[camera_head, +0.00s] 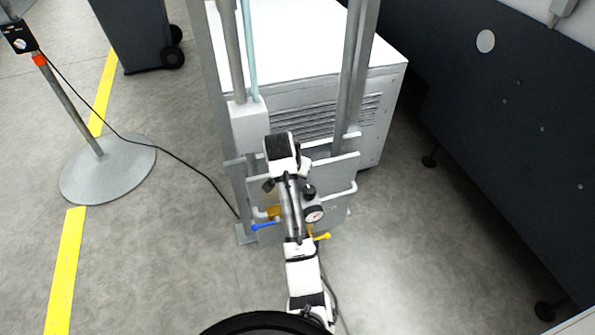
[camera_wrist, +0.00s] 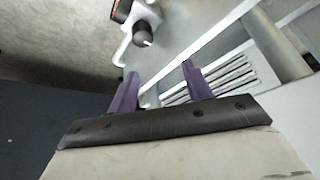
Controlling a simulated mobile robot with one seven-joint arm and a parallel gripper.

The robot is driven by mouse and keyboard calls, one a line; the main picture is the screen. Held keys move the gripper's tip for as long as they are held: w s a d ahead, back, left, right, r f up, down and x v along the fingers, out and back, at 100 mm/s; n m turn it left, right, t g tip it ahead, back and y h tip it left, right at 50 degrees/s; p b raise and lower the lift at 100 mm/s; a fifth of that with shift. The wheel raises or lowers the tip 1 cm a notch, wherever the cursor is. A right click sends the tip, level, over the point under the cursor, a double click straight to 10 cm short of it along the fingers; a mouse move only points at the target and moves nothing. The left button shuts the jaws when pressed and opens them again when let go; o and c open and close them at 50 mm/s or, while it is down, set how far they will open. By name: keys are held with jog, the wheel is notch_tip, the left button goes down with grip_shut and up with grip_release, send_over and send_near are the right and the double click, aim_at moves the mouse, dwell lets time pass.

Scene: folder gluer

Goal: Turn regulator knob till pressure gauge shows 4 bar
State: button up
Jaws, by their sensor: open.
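The regulator knob (camera_head: 309,191) is a small black cap on the grey panel, just right of my arm in the head view. The pressure gauge (camera_head: 314,214) is a round white dial right below it; its needle is too small to read. In the wrist view, a black knob (camera_wrist: 143,34) on a pale fitting, which looks like the regulator knob, lies beyond the fingertips. My gripper (camera_wrist: 158,70) is open, its two purple fingers apart with nothing held between them. The knob is apart from the fingers. In the head view I cannot make out the fingertips.
A blue lever (camera_head: 264,227) and a yellow lever (camera_head: 321,237) stick out low on the panel. Metal posts (camera_head: 348,85) rise in front of a white vented cabinet (camera_head: 385,105). A round-based stand (camera_head: 108,176) and cable lie left. Floor at right is clear.

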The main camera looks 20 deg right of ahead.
aim_at(309, 190)
jog(key=shift+m+g, duration=0.4)
jog(key=shift+g, duration=0.1)
jog(key=x, duration=0.5)
jog(key=s+d+x, duration=0.1)
jog(key=x, duration=0.3)
jog(key=s+d+x, duration=0.1)
jog(key=x, duration=0.4)
jog(key=shift+w+f, duration=0.15)
jog(key=shift+f, duration=0.25)
jog(key=c, duration=0.7)
